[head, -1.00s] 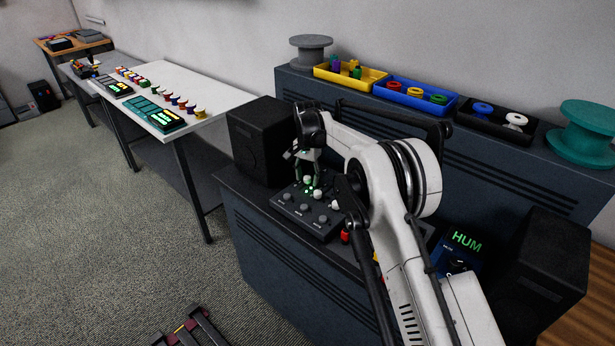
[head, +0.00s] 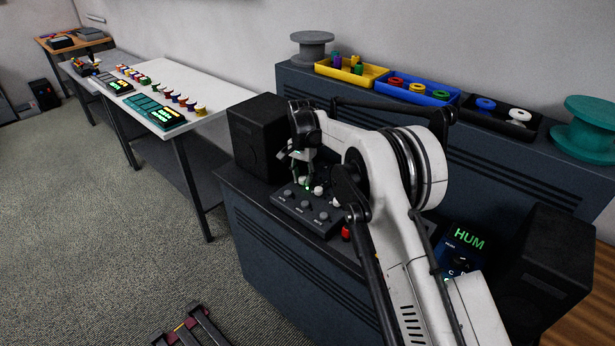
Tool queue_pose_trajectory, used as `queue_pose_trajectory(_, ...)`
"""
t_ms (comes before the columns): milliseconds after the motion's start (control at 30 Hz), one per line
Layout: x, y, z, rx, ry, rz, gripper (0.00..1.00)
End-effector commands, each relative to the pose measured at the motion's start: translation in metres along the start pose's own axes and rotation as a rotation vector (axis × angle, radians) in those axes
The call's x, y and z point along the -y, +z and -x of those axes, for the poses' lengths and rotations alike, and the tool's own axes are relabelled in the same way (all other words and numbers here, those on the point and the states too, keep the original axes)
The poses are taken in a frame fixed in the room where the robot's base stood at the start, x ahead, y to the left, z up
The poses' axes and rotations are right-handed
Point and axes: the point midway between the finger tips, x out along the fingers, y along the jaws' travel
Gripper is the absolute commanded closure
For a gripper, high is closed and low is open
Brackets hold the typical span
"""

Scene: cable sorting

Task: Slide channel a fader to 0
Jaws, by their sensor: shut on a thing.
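The fader mixer (head: 306,208) is a dark box with several white knobs and a row of buttons along its front, on the dark cabinet between two speakers. My gripper (head: 305,181) points down over the left part of the mixer. It is shut on a white fader knob at the mixer's left, which it largely hides. Another white knob (head: 318,190) stands just to the right of my gripper. The channel letters and scale marks are too small to read.
A black speaker (head: 257,138) stands close to the left of my gripper. Coloured bins (head: 349,78) line the shelf behind. My arm covers the mixer's right side.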

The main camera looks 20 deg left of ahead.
Motion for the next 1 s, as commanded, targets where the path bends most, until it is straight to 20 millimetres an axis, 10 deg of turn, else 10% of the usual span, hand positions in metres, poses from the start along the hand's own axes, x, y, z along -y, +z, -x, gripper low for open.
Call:
queue_pose_trajectory(367,0.003,0.012,0.000,0.003,0.000,0.001,1.00)
queue_pose_trajectory(400,0.003,0.012,0.000,0.004,0.001,0.002,0.73)
queue_pose_trajectory(500,0.003,0.011,0.000,0.003,0.001,0.002,0.59)
queue_pose_trajectory(1000,0.002,0.010,0.024,0.001,0.000,0.000,0.59)
